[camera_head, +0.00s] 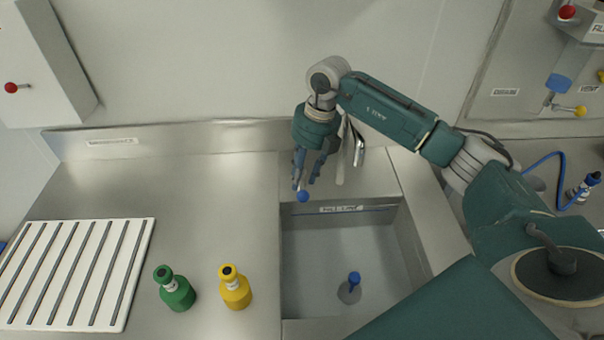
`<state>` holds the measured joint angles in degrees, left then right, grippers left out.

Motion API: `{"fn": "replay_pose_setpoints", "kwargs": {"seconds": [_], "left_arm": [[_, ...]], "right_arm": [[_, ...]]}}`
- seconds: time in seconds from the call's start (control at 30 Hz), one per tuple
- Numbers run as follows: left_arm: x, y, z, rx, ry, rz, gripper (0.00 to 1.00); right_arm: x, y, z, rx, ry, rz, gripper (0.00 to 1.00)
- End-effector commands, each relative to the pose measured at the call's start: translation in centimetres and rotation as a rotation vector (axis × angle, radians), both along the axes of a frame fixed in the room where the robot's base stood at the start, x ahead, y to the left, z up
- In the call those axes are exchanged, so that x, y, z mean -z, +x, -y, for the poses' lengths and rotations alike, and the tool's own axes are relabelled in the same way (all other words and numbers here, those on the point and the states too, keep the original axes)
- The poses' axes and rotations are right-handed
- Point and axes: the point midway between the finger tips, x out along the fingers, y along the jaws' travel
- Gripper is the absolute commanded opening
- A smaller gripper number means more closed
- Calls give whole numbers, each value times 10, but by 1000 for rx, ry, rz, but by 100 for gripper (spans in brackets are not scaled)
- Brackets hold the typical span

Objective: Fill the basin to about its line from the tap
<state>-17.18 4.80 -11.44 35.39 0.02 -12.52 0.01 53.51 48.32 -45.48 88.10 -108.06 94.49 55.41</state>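The steel basin (276,240) is sunk into the counter at the centre, with a label and a thin blue line high on its far inner wall. A blue-topped plug (353,282) is at its bottom. I cannot tell whether there is water. A blue ball knob (303,196) shows just below the fingertips, at the basin's far left corner. My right gripper (306,182) points down with its fingers apart, close to the knob; contact is unclear. My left gripper is out of view.
A green bottle (177,292) and a yellow bottle (236,291) stand left of the basin. A white slotted rack (141,245) lies at the far left. A blue hose (546,160) and a wall unit with a blue knob (558,83) are at the right.

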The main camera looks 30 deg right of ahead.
Motion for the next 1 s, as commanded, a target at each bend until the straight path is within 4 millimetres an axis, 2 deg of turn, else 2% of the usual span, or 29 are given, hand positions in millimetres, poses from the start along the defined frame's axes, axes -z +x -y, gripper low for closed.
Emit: {"fn": "replay_pose_setpoints", "kwargs": {"seconds": [0.17,0.4,0.6,0.73,1.0], "left_arm": [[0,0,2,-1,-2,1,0],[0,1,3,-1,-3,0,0],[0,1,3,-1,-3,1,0],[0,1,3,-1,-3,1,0],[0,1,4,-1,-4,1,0]], "right_arm": [[-24,0,4,2,1,6,33],[-75,-5,14,1,0,6,33],[-105,-8,20,1,0,4,33],[-114,-9,22,0,-1,2,33],[-116,-10,22,1,0,0,33]]}}
